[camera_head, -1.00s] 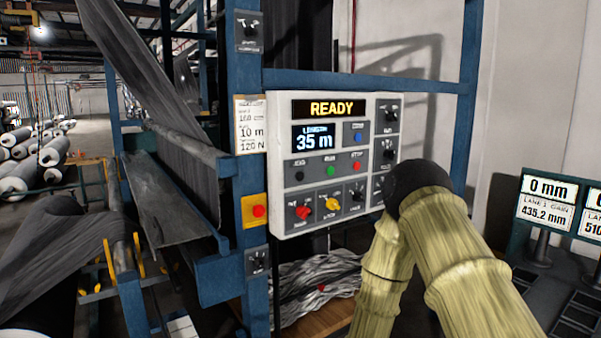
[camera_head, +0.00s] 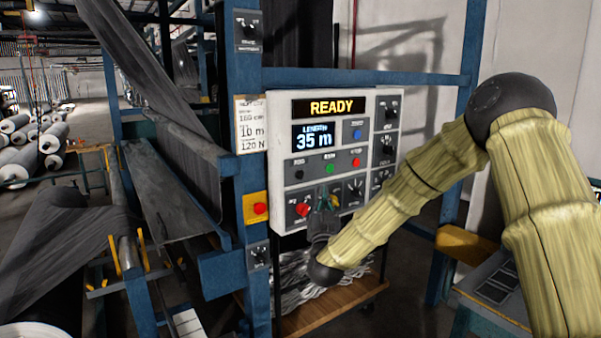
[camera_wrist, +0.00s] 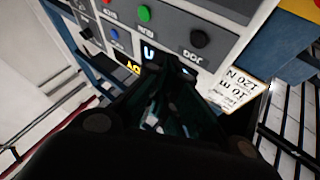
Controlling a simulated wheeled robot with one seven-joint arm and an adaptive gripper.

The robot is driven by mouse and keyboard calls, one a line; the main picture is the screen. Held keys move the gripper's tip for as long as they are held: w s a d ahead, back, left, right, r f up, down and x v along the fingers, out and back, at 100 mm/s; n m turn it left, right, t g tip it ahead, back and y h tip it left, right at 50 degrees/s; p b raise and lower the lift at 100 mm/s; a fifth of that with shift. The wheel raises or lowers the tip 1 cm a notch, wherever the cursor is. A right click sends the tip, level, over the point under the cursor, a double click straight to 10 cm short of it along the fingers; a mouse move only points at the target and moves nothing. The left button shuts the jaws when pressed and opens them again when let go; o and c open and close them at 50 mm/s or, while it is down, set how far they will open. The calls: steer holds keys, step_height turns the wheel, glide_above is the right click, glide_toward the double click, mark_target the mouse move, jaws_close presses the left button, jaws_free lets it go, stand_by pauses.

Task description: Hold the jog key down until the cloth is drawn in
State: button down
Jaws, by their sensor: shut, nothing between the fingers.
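The control panel (camera_head: 281,135) shows READY and LENGTH 35 m. The jog key, a round black button (camera_head: 299,175), sits left of a green and a red button. In the wrist view, where the panel is upside down, the black jog key (camera_wrist: 200,38) is uncovered. My gripper (camera_head: 328,200) is shut and empty in front of the panel's lower knobs, below and right of the key. Its fingers (camera_wrist: 172,72) cover part of the display in the wrist view. Whether they touch the panel I cannot tell. Grey cloth (camera_head: 150,75) slopes down from the upper left to the rollers.
A red stop button on a yellow box (camera_head: 256,208) is left of the panel. Blue frame posts (camera_head: 247,100) stand beside it. Crumpled cloth lies on a wooden cart (camera_head: 335,305) below. More grey cloth (camera_head: 55,245) hangs at the left, with stacked rolls (camera_head: 40,145) behind.

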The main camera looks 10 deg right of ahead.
mark_target(300, 175)
steer(key=r, duration=0.1)
steer(key=r+h, duration=0.1)
steer(key=d+r, duration=0.1)
steer(key=shift+r+m, duration=0.4)
steer(key=shift+w+a, duration=0.1)
steer(key=shift+w, duration=0.05)
steer(key=shift+w+a, duration=0.5)
steer(key=shift+w, duration=0.85)
steer(key=shift+w+a, duration=0.45)
steer(key=shift+w, duration=0.9)
steer(key=shift+w+a, duration=0.5)
steer(key=shift+w, duration=0.85)
steer(key=shift+w, duration=0.15)
steer(key=shift+w+a+b, duration=0.2)
steer(key=shift+w+b, duration=0.05)
steer(key=shift+b, duration=0.05)
steer(key=shift+w+a+b, duration=0.1)
steer(key=shift+w+b, duration=0.2)
steer(key=shift+w, duration=0.05)
stand_by(2.3)
